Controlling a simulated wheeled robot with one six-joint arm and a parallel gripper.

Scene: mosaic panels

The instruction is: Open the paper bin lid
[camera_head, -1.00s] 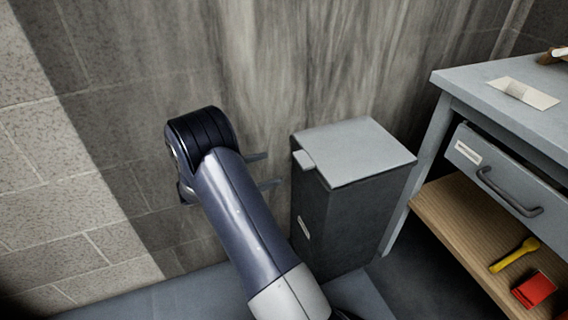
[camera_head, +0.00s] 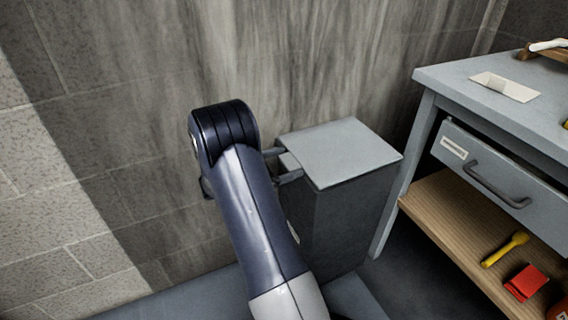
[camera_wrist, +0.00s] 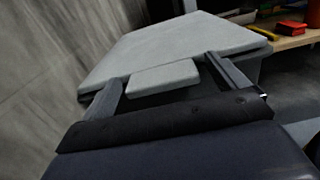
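The paper bin (camera_head: 345,215) is a dark grey box standing against the wall, with a flat light grey lid (camera_head: 342,150) that lies closed. A small tab sticks out from the lid's near edge; in the wrist view the tab (camera_wrist: 163,78) lies between my two fingers. My gripper (camera_head: 285,163) is open, with one finger on each side of the tab and a visible gap to it on both sides. In the head view my arm partly hides the tab and the bin's left side.
A grey workbench (camera_head: 480,85) stands close to the bin's right, with a handled drawer (camera_head: 500,180) and a wooden shelf (camera_head: 445,220). A yellow tool (camera_head: 505,249) and a red item (camera_head: 526,283) lie on the shelf. The wall is close behind the bin.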

